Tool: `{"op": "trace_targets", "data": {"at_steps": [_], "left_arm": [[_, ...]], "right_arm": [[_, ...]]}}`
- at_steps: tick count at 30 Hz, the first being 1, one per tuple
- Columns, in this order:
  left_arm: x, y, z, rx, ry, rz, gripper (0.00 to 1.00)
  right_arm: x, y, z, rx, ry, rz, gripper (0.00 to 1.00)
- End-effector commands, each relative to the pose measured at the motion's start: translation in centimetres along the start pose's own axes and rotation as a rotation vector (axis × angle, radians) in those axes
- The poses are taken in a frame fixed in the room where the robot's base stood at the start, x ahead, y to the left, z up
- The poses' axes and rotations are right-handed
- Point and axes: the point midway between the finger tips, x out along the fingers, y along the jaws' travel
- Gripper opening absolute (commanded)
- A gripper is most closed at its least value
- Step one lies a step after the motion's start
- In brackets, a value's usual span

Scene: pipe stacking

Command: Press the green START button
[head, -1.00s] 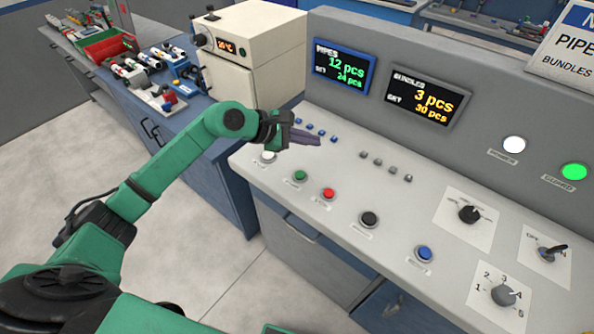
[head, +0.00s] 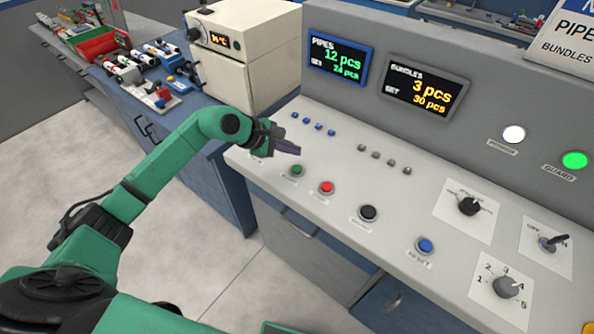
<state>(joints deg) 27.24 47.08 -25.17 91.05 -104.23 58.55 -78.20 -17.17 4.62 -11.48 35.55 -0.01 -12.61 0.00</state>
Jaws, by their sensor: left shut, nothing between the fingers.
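The green START button (head: 296,170) sits on the sloping grey-white console (head: 330,215), left of a red button. My left gripper (head: 297,150) is shut and empty, its dark fingers pointing right. In the picture its tips lie just above the green button, and a gap shows between them. The green button is fully visible. The label under it is too small to read. My right gripper does not show.
The red button (head: 326,188), black button (head: 368,212) and blue button (head: 425,245) run along the console's front. Small blue keys (head: 307,121) and grey keys (head: 376,155) lie behind. A beige oven-like box (head: 250,60) stands behind my arm.

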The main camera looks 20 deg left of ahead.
Motion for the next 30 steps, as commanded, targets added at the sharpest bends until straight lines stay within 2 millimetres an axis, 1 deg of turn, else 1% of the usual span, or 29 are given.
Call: {"op": "trace_targets", "data": {"at_steps": [1, 2, 3, 6, 8, 30], "left_arm": [[0.8, -0.7, -0.6, -0.003, 0.000, -0.002, 0.00], [1.2, -0.9, -0.8, -0.004, -0.001, -0.002, 0.00], [1.8, -1.3, -1.3, -0.001, -0.001, 0.000, 0.00], [2.6, -1.9, -1.9, -0.001, 0.000, 0.001, 0.00], [2.9, -2.1, -2.1, -0.001, 0.000, 0.001, 0.00], [2.8, -2.0, -2.0, -0.001, -0.001, 0.000, 0.00]], "right_arm": [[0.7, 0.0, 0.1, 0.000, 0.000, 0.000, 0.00], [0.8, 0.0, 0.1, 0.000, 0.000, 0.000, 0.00], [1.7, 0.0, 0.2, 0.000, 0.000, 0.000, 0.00], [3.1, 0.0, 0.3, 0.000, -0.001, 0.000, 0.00], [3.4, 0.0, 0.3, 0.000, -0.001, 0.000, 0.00], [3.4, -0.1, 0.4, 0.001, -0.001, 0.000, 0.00]]}}
